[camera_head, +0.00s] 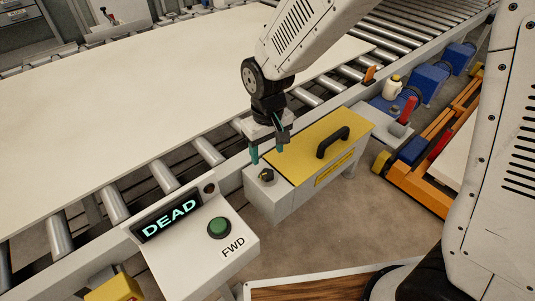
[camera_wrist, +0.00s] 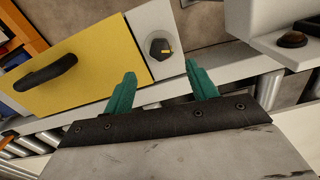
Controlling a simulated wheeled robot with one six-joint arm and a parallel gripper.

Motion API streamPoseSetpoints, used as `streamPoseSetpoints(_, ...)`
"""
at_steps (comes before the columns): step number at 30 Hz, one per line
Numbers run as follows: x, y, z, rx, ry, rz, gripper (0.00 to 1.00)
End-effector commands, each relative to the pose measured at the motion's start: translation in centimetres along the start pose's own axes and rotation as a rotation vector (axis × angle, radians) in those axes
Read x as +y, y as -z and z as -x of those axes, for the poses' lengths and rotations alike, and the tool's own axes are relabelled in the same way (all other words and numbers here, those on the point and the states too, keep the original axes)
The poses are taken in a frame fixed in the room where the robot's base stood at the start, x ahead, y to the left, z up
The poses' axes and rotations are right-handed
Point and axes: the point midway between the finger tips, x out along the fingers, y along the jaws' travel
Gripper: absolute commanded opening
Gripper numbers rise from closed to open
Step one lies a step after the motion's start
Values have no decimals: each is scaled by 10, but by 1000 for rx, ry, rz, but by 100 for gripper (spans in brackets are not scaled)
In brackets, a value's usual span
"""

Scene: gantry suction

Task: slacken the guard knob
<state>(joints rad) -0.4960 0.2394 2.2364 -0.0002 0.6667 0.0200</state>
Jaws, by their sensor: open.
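The guard knob (camera_head: 266,175) is a small black knob on the grey end of the guard box, beside the yellow cover. In the wrist view the knob (camera_wrist: 160,47) is round and dark with a yellow mark, and it lies beyond the fingertips, roughly between their lines. My gripper (camera_head: 267,153) is open and empty, with green fingers pointing down just above and behind the knob. In the wrist view my gripper (camera_wrist: 160,82) shows both fingers apart, with nothing between them. The yellow guard cover (camera_head: 300,143) is flat and closed, with a black handle (camera_head: 333,141).
A control box (camera_head: 208,250) with a display reading DEAD (camera_head: 169,219) and a green FWD button (camera_head: 219,227) stands at lower left. A large pale board (camera_head: 150,90) lies on the roller conveyor (camera_head: 208,150). An orange cart (camera_head: 425,183) stands at right.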

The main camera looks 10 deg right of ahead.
Motion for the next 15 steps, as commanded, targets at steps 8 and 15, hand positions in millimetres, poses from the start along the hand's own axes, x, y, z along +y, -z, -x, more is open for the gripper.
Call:
streamPoseSetpoints(8,-1,0,0,1,0,-34,57)
streamPoseSetpoints(15,-2,-2,0,1,0,-457,57)
